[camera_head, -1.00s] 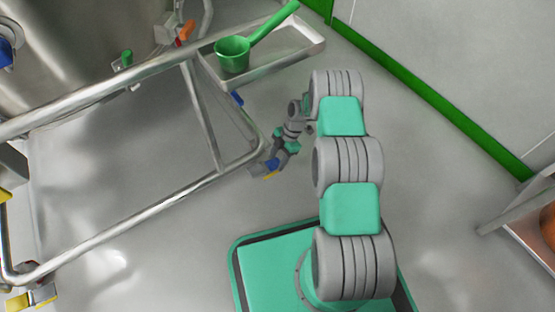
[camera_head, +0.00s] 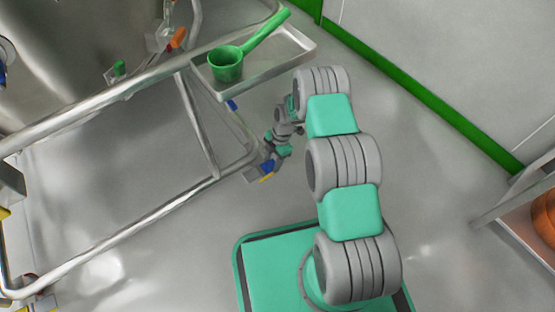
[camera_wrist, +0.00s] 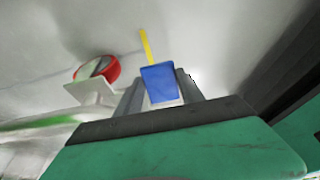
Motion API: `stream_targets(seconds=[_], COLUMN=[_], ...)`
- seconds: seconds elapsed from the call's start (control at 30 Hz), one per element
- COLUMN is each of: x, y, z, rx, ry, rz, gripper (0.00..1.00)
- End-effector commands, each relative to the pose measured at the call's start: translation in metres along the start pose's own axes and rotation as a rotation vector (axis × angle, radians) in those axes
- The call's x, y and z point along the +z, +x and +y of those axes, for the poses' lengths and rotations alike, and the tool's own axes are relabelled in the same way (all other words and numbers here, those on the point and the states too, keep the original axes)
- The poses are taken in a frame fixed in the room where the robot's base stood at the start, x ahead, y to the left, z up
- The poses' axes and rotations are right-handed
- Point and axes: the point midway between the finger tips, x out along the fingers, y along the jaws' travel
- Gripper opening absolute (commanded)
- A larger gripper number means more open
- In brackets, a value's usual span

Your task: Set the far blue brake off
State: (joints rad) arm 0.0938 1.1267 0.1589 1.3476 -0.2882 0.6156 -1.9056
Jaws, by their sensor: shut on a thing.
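A blue brake lever (camera_wrist: 159,83) with a yellow strip (camera_wrist: 145,45) behind it stands between the fingers of my gripper (camera_wrist: 160,92) in the wrist view. My gripper is shut on it. Another blue part (camera_head: 232,104) shows farther back under the tray. The fingers and the lever's mount are too small to make out in the head view.
A steel tray (camera_head: 295,58) holding a green scoop (camera_head: 226,66) juts out above my gripper. A large steel vessel (camera_head: 50,50) stands at upper left. A red-rimmed wheel (camera_wrist: 112,68) is left of the lever. A shelf (camera_head: 500,210) stands at right; open floor lies between.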

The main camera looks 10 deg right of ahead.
Motion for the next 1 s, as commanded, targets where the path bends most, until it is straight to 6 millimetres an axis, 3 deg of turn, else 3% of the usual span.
stream_targets(seconds=[0.13,0.17,0.4,0.67,1.0], x=[0.0,0.0,0.001,0.001,0.001], y=[0.0,0.0,0.0,-0.002,-0.065], z=[0.0,0.0,-0.001,0.0,0.0], rx=[-0.001,-0.001,0.0,0.0,0.001], ry=[0.0,0.0,0.002,0.001,0.002], rz=[0.001,0.001,0.001,0.001,0.0], gripper=[0.0,0.48,0.67,0.67,0.67])
